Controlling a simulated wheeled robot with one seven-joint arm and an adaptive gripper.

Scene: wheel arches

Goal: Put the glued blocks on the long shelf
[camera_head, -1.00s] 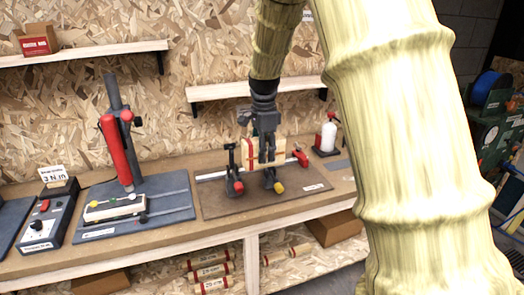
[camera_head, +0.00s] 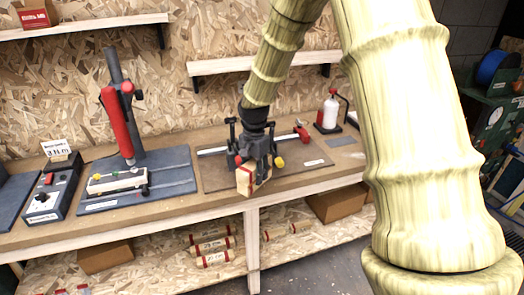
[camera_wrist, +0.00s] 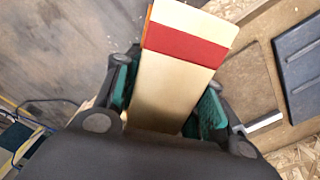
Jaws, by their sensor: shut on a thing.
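The glued blocks (camera_head: 247,184), a pale wooden piece with a red band, are in my gripper (camera_head: 255,162) at the front edge of the bench. In the wrist view the blocks (camera_wrist: 176,85) stick out between the green finger pads, red band toward the far end. My gripper (camera_wrist: 166,100) is shut on them. The fingers hide part of the blocks. A wall shelf (camera_head: 84,31) runs at the upper left, and another wall shelf (camera_head: 215,66) hangs behind my arm. I cannot tell their full lengths, as the left one leaves the picture.
A clamp jig (camera_head: 215,151) lies on a brown board (camera_head: 212,182) behind my gripper. A red-handled press (camera_head: 118,130) stands to the left, a bottle (camera_head: 331,110) to the right. Wooden pieces (camera_head: 212,246) and cartons (camera_head: 338,203) lie on the lower level. A red box (camera_head: 36,14) sits on the upper-left shelf.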

